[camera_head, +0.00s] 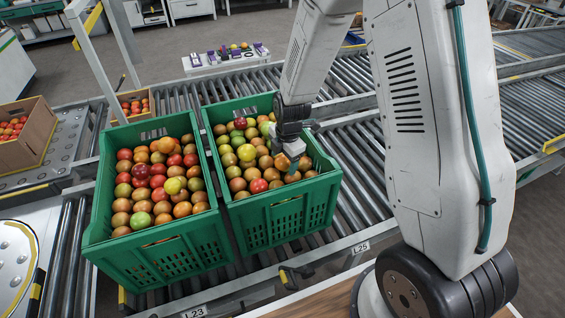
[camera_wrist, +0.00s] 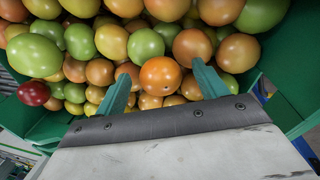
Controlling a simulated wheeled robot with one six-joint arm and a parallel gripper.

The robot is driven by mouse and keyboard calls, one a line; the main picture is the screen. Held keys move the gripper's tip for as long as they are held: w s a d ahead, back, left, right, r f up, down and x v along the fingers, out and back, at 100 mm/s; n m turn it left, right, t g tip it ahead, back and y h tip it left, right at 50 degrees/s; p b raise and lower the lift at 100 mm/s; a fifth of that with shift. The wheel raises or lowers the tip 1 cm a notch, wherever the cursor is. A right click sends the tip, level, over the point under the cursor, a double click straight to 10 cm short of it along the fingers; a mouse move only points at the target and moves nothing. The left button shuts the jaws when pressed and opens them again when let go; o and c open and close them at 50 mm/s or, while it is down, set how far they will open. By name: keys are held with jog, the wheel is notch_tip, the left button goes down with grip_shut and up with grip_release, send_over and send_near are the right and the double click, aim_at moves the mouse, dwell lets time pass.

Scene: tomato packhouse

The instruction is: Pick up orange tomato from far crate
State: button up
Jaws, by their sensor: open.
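Two green crates full of tomatoes stand side by side on the roller conveyor. My gripper (camera_head: 293,163) is down in the right-hand crate (camera_head: 285,212), among the tomatoes near its right side. In the wrist view my gripper (camera_wrist: 160,70) is open, with its two teal fingers apart. A bright orange tomato (camera_wrist: 160,76) shows between the fingers, its stem scar facing the camera. Green, yellow-green and dull orange tomatoes lie around it. I cannot tell whether the fingers touch any of them. In the head view my wrist partly hides this spot.
The left-hand green crate (camera_head: 160,260) holds red, orange and green tomatoes. A cardboard box (camera_head: 35,145) of red tomatoes stands at far left.

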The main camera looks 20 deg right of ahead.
jog(key=c, duration=0.8)
jog(key=shift+r, duration=0.1)
